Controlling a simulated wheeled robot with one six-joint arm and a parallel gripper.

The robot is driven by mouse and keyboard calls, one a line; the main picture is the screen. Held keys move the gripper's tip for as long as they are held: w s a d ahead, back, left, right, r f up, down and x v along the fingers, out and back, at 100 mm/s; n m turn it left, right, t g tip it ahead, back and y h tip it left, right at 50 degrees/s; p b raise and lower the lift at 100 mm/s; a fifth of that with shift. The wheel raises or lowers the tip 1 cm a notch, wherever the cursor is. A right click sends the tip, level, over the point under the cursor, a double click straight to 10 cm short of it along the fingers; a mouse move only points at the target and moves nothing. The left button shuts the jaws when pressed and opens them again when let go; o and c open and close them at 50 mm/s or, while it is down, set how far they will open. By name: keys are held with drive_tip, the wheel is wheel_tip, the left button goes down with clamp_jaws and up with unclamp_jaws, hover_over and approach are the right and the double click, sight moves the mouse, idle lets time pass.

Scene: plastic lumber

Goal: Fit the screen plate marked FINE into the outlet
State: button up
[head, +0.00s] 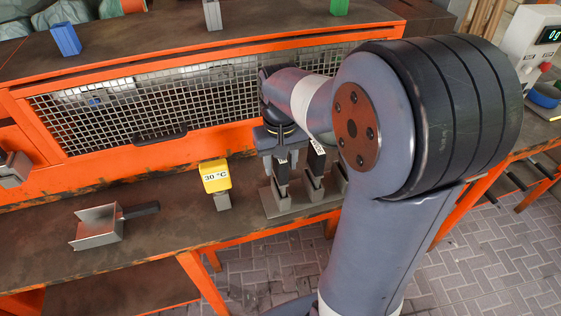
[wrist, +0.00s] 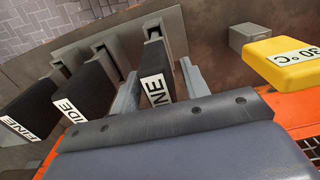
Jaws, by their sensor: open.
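Several screen plates with dark handles stand in a grey rack (head: 300,203). In the wrist view, the leftmost handle (wrist: 32,108) is marked FINE. The middle handle (wrist: 78,88) has a partly hidden label whose letters IDE show. The right handle (wrist: 154,62) has a label ending in NE, its start hard to read. My gripper (wrist: 158,76) is open, with one finger on each side of this right handle; contact cannot be told. In the head view my gripper (head: 281,165) is over the rack's left end. I cannot make out the outlet for certain.
A yellow block marked 30 °C (head: 215,176) stands on a grey post left of the rack. A metal scoop (head: 98,226) lies further left on the bench. An orange-framed mesh guard (head: 160,105) rises behind. Bench space between scoop and block is clear.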

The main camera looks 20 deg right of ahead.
drive_tip(key=r, duration=1)
drive_tip(key=shift+s+a+r, duration=0.3)
drive_tip(key=shift+s+r, duration=0.05)
drive_tip(key=shift+r, duration=0.05)
drive_tip(key=f, duration=1.1)
drive_tip(key=shift+w+d, duration=0.3)
drive_tip(key=shift+w, duration=0.05)
drive_tip(key=shift+r+p, duration=0.4)
drive_tip(key=shift+p, duration=0.1)
drive_tip(key=shift+r+b, duration=0.45)
drive_tip(key=shift+r, duration=0.65)
drive_tip(key=shift+f, duration=0.1)
